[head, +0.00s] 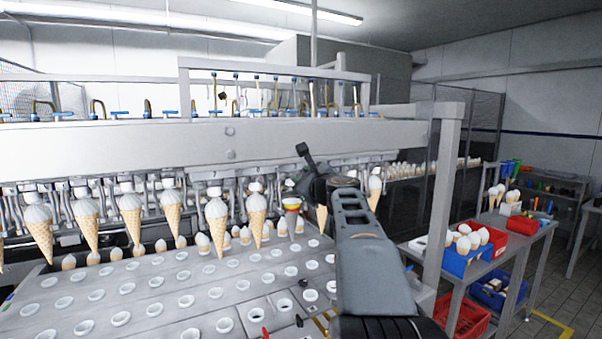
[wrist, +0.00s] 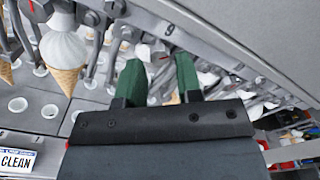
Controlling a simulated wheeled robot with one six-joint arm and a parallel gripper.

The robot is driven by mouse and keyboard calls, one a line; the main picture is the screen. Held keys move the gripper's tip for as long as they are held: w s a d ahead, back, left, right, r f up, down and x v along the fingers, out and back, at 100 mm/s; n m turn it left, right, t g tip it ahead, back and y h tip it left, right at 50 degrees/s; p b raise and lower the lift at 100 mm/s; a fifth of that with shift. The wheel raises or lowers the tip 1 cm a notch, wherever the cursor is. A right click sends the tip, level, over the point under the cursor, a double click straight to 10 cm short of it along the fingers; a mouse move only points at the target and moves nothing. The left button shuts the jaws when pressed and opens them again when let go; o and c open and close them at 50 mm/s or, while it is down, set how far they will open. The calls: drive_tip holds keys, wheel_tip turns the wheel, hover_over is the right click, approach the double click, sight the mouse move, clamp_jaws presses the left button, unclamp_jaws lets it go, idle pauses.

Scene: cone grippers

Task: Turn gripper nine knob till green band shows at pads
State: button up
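One hanging station (head: 291,206) beside my wrist has an orange-yellow band and no full cone. My gripper is mostly hidden behind my own wrist in the head view. In the wrist view my gripper (wrist: 161,80) has two green fingers standing apart, with nothing held between them. A cone (wrist: 64,62) hangs to their left.
A tray with round holes (head: 110,300) lies below the row. A grey post (head: 447,190) stands right of my arm. A side table holds a blue bin (head: 468,260) and a red bin (head: 493,241). A CLEAN label (wrist: 16,161) shows at lower left.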

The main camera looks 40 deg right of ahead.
drive_tip(key=shift+w+d, duration=0.1)
drive_tip(key=shift+w, duration=0.8)
drive_tip(key=shift+c, duration=0.2)
